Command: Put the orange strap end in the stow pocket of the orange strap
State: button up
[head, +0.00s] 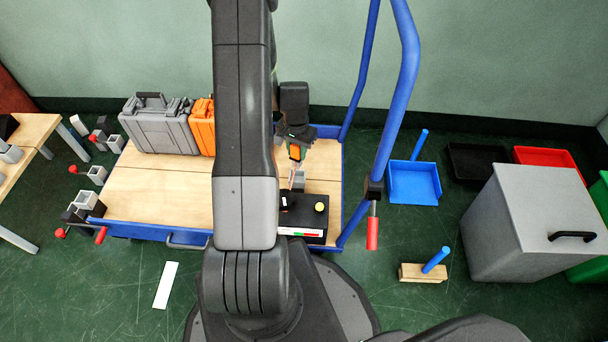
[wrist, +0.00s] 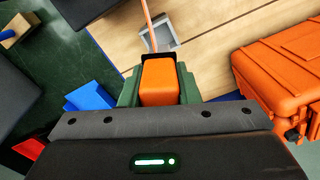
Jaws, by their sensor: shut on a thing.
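The orange strap end (wrist: 160,82) is a block held between the green fingers of my gripper (wrist: 158,92), above the cart's wooden deck. In the head view my gripper (head: 295,153) is shut on it, right of my arm. The thin orange strap (wrist: 149,25) runs away from the block toward the deck. A small grey open holder (wrist: 163,34), perhaps the stow pocket, lies beyond the strap end and apart from it. The holder shows partly in the head view (head: 299,181), behind the black box. Part of the deck is hidden by my arm.
A black box with a yellow knob (head: 320,207) stands at the deck's near right. A grey case (head: 160,130) and an orange case (head: 202,132) stand at the back left. The blue cart handle (head: 388,130) rises at the right. The deck's left middle is clear.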

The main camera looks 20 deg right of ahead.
notch_tip(320, 180, down, 9)
jog(key=b, duration=0.2)
jog(key=shift+b, duration=0.35)
jog(key=shift+f, duration=0.15)
jog(key=o, duration=1.1)
notch_tip(320, 180, up, 12)
jog(key=p, duration=0.4)
